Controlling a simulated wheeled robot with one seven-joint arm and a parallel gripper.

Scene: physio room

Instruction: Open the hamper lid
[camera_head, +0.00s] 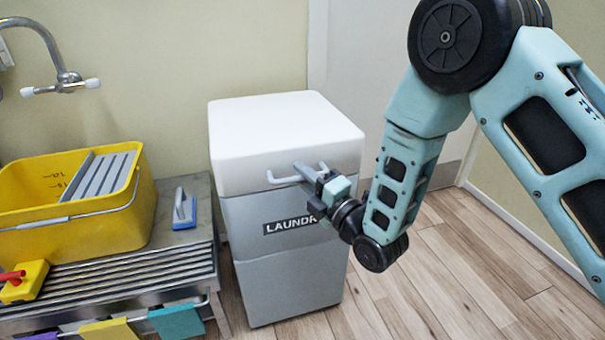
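The hamper (285,275) is a grey box with a "LAUNDRY" label, partly covered by my gripper. Its thick white lid (275,135) lies flat and closed on top. A light handle bar (284,179) sticks out at the front of the lid's lower edge. My gripper (305,172) is at the right part of this handle, with its fingers at or very near the bar. The fingers are small and dark here, and I cannot tell whether they are open or shut on it.
A tap (65,80) hangs above. A wall is close behind the hamper. Wooden floor (440,280) is free to the right.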

